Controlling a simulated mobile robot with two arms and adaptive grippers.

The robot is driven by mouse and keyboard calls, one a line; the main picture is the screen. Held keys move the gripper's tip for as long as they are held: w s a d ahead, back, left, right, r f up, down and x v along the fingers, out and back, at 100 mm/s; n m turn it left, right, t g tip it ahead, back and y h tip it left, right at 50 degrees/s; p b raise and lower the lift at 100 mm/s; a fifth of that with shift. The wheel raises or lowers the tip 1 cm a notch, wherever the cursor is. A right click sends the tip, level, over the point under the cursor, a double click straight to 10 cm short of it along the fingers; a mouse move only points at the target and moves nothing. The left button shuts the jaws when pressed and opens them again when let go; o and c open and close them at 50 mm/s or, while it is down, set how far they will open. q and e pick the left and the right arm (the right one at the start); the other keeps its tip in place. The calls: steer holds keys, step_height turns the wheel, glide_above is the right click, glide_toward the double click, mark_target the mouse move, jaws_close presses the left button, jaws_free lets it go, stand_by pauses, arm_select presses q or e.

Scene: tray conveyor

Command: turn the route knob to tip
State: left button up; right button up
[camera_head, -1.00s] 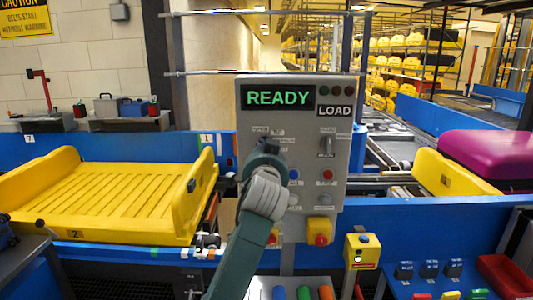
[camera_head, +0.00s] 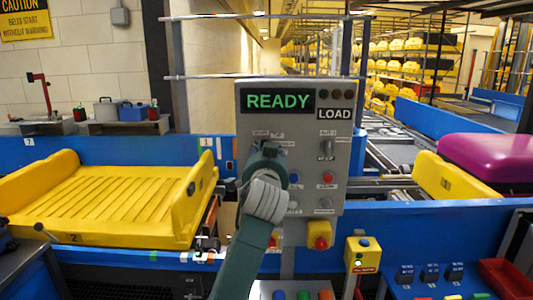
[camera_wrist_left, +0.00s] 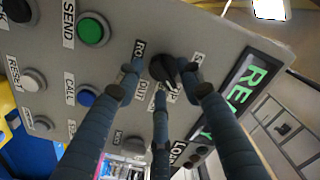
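The grey control panel (camera_head: 242,125) stands upright ahead, its screen reading READY and a smaller sign reading LOAD. My left gripper (camera_head: 268,152) reaches its upper left part and hides most of the knob there. In the left wrist view the black route knob (camera_wrist_left: 161,67) sits beside a partly covered label starting "ROU". My left gripper (camera_wrist_left: 165,85) has its fingers spread around this knob, with a gap visible at the left finger. Contact at the right finger is unclear. The knob's exact pointing is hard to read. My right gripper is out of view.
A second knob (camera_head: 326,150) is right of my gripper. Blue (camera_head: 294,177) and red (camera_head: 328,177) buttons lie below, and a green SEND button (camera_wrist_left: 92,30) shows at the wrist. A yellow tray (camera_head: 100,205) is left. A red emergency button (camera_head: 319,242) sits under the panel.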

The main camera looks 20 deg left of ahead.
arm_select(q)
steer(key=v, duration=1.2)
